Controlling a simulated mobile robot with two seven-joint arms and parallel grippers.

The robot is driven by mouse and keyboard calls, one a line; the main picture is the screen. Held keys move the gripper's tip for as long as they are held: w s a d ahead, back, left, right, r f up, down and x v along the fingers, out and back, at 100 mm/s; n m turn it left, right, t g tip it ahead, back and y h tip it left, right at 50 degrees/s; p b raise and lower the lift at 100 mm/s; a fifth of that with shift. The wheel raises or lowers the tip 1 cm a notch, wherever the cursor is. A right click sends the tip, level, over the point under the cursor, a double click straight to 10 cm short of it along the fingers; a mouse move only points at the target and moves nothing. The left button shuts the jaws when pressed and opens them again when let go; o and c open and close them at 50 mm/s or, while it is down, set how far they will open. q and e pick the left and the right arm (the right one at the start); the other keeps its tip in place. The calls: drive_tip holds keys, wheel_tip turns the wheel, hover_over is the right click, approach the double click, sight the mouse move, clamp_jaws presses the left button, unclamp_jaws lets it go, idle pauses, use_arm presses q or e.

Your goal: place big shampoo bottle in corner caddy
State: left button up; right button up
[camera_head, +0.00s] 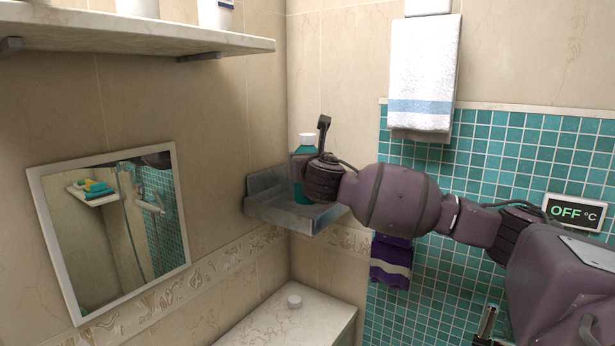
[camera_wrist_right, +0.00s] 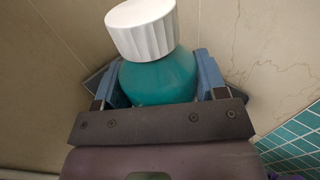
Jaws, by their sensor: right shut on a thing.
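A teal shampoo bottle with a white cap (camera_head: 305,193) is upright at the grey corner caddy (camera_head: 266,205) in the head view. My right gripper (camera_head: 300,168) is shut on the bottle, with its arm reaching in from the right. In the right wrist view the bottle (camera_wrist_right: 158,78) stands between the two blue fingers of my right gripper (camera_wrist_right: 157,85). The bottle's lower end is inside the caddy's outline. I cannot tell whether its base touches the caddy floor. My left gripper is not in view.
A white shelf (camera_head: 140,32) with white containers juts out at the upper left. A framed mirror (camera_head: 115,225) is on the left wall. White and purple towels (camera_head: 423,75) (camera_head: 391,262) hang on the right wall. A counter (camera_head: 285,322) with a small white round object lies below.

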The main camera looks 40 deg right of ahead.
sight(300, 198)
drive_tip(key=shift+f, duration=1.9)
drive_tip(key=shift+f, duration=0.1)
drive_tip(key=o, duration=1.5)
